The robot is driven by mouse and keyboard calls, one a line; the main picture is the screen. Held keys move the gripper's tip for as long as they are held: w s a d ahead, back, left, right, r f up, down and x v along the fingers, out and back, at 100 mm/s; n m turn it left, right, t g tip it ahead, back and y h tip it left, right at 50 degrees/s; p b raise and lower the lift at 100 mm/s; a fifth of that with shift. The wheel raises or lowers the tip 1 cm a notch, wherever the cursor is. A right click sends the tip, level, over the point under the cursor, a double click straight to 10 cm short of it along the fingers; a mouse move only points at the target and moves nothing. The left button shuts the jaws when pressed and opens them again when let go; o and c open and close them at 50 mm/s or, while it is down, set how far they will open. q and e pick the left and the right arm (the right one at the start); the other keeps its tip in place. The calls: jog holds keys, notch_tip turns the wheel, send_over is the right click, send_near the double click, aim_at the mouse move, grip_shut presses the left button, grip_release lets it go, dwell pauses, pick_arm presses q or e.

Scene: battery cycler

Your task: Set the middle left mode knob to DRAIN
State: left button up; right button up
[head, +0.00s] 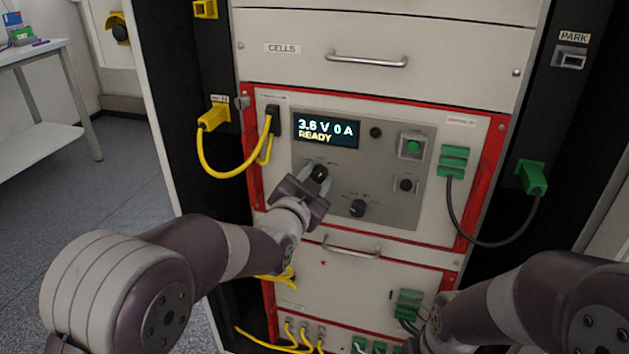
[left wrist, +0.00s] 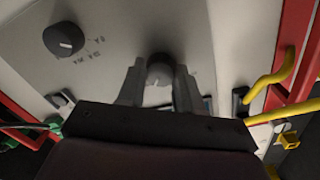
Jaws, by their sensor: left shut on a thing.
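The middle left mode knob (head: 320,171) is a round dark knob on the grey control panel (head: 385,203), below the display (head: 326,130), which reads "3.6 V 0 A READY". My left gripper (head: 312,180) is at this knob. In the left wrist view its two fingers (left wrist: 159,85) stand on both sides of the knob (left wrist: 160,70) and are shut on it. The knob's labels are partly hidden and too small to read, so I cannot tell its setting. My right gripper is not in view; only my right arm shows at the lower right.
A second dark knob (head: 357,208) sits lower right of the gripped one. A yellow cable (head: 233,174) hangs left, a dark cable (head: 480,240) right. A drawer handle (head: 351,249) is below.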

pick_arm(q)
jog(key=o, duration=1)
jog(key=shift+o, duration=0.2)
jog(key=p+v, duration=0.2)
jog(key=v, duration=1)
jog(key=shift+s+a, duration=0.15)
jog(key=shift+s, duration=0.2)
